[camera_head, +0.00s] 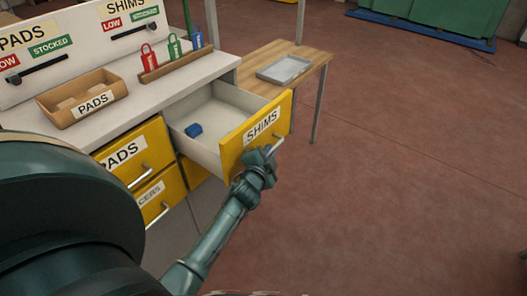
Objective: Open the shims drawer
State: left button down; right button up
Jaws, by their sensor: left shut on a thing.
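The shims drawer (234,143) has a yellow front with a white SHIMS label and stands pulled out of the cabinet. Its light interior shows, with a small blue thing (194,130) lying inside. My left gripper (268,157) is at the drawer's metal handle (275,149) and is shut on it; the fingers are small and partly hidden by the wrist. My right gripper is not in view.
The PADS drawer (147,155) and a drawer labelled in part CERS (160,198) look closed. A PADS bin (70,112) and a rack of coloured tags (170,68) stand on top. A wooden table (316,57) with a grey tray (284,69) stands behind. The floor at right is clear.

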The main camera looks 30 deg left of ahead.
pick_arm(q)
jog(key=shift+d, duration=0.3)
jog(key=c, duration=1.5)
grip_release()
jog(key=shift+o, duration=0.2)
jog(key=shift+s, duration=0.15)
jog(key=v, duration=1.3)
